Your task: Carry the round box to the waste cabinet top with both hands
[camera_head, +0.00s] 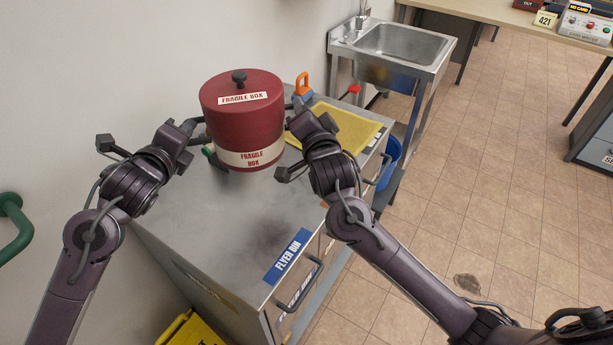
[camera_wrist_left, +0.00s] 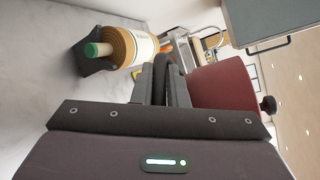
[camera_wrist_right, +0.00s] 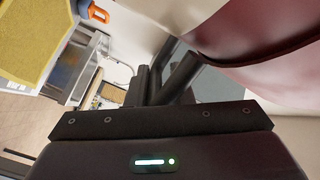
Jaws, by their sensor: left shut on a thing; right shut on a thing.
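The round box (camera_head: 243,125) is dark red with a lid, a black knob and "FRAGILE BOX" labels. It is upright over the far part of the grey metal cabinet top (camera_head: 235,215), whose front reads "FLYER BIN". I cannot tell whether its base touches the top. My left gripper (camera_head: 194,126) is shut at the box's left side, and my right gripper (camera_head: 300,104) is shut at its right side. The box shows beside the fingers in the left wrist view (camera_wrist_left: 222,85) and the right wrist view (camera_wrist_right: 275,25). The handles are mostly hidden by the fingers.
A yellow pad (camera_head: 345,127) and an orange-handled item (camera_head: 303,84) lie right of the box. A green-capped roll-like item (camera_wrist_left: 120,48) is close on the left. A sink (camera_head: 400,45) stands behind. The wall borders the left; the near cabinet top is clear.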

